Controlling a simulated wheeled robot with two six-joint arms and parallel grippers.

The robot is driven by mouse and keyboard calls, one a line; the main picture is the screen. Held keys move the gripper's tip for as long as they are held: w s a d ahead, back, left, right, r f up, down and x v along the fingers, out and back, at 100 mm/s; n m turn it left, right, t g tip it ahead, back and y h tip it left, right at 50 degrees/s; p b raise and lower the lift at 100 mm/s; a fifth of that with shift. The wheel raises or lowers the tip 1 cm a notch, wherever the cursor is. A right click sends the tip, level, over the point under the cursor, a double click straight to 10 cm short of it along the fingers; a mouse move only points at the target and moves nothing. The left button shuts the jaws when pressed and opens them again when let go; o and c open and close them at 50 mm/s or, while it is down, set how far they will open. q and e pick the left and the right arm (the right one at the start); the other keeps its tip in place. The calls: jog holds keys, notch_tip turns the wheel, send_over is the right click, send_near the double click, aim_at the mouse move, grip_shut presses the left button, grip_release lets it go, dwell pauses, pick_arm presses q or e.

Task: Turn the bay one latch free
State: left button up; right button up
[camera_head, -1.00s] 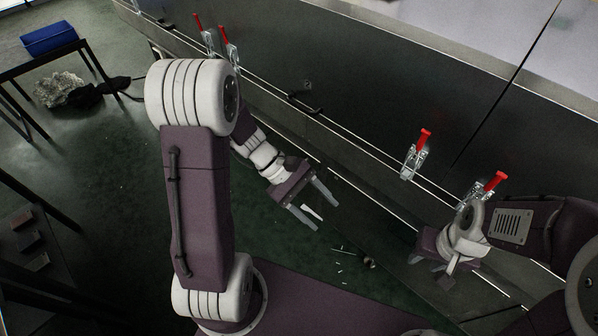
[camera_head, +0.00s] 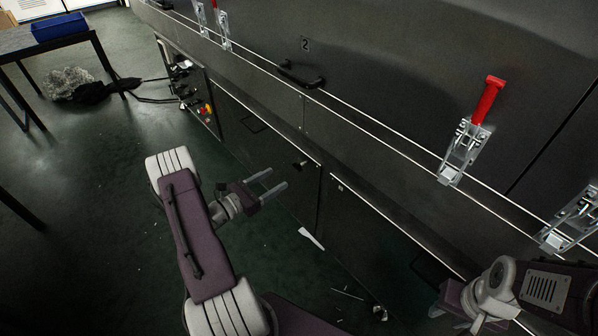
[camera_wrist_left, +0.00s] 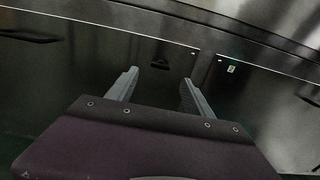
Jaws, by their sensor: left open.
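A latch with an upright red handle (camera_head: 487,101) and a silver bracket sits on the dark dryer wall at right in the head view. Another silver latch (camera_head: 574,222) shows at the right edge; its handle is out of view. Two more latches (camera_head: 223,34) (camera_head: 201,18) are at the top left. I cannot tell which one is the bay one latch. My left gripper (camera_head: 277,178) is open and empty, below and left of the large latch, fingers toward the lower panels. The left wrist view shows its spread fingers (camera_wrist_left: 159,88). My right gripper (camera_head: 457,314) is low at right; its jaws are unclear.
A number 2 label (camera_head: 305,44) and a black handle (camera_head: 301,75) are on the dryer wall (camera_head: 390,60). A ledge runs below the latches. A table with a blue bin (camera_head: 59,28) stands far left. Small debris lies on the green floor.

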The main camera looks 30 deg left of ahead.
aim_at(295, 168)
pick_arm(q)
jog(key=b+x, duration=0.3)
jog(key=x, duration=0.5)
jog(key=shift+w+d+b, duration=0.2)
jog(key=shift+w+b, duration=0.1)
